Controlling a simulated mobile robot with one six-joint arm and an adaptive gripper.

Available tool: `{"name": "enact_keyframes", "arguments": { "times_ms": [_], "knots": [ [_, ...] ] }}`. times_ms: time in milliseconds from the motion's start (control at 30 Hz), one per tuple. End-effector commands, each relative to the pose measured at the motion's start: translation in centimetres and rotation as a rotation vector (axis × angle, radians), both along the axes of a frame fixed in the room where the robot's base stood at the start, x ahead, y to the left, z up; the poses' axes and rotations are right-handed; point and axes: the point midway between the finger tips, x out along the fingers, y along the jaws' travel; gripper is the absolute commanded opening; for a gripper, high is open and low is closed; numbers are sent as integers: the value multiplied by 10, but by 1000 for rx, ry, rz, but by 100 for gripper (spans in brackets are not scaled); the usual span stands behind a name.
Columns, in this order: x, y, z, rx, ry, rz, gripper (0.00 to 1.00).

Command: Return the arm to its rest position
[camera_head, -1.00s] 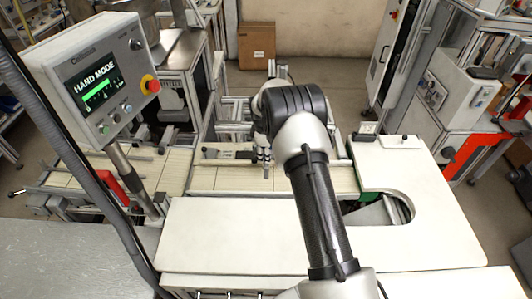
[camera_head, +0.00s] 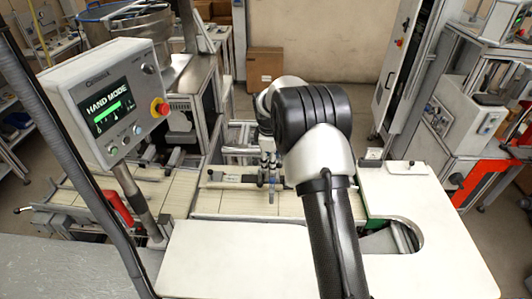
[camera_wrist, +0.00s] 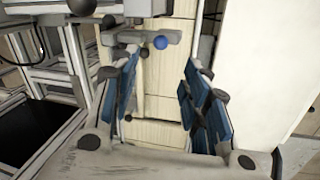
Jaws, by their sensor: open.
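My gripper (camera_head: 270,187) hangs over the cream slatted conveyor (camera_head: 238,202) beyond the white worktop in the head view. In the wrist view my gripper (camera_wrist: 157,105) has its two blue-padded fingers spread wide apart, with nothing between them. The slatted conveyor surface (camera_wrist: 160,82) shows below and between the fingers. My arm extends forward from the lower right of the head view, and its elbow and dark tube hide part of the worktop and conveyor. No tape reel can be made out.
A control panel (camera_head: 112,103) reading HAND MODE stands at left. The white worktop (camera_head: 230,258) is bare in front. A cabinet (camera_head: 397,65) and a machine with red trim (camera_head: 478,180) stand at right. A cardboard box (camera_head: 265,66) sits at the back.

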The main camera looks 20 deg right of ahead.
Motion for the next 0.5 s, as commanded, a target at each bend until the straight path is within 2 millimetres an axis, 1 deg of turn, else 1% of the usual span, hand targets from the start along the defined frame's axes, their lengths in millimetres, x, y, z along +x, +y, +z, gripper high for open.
{"name": "enact_keyframes", "arguments": {
  "times_ms": [167,267,367,467,500],
  "knots": [
    [0,0,1,0,-3,-3,42],
    [-5,5,11,5,-14,-26,42],
    [-20,15,33,19,-39,-81,42],
    [-47,30,60,42,-72,-164,42],
    [-61,36,70,54,-84,-201,42]
  ]
}}
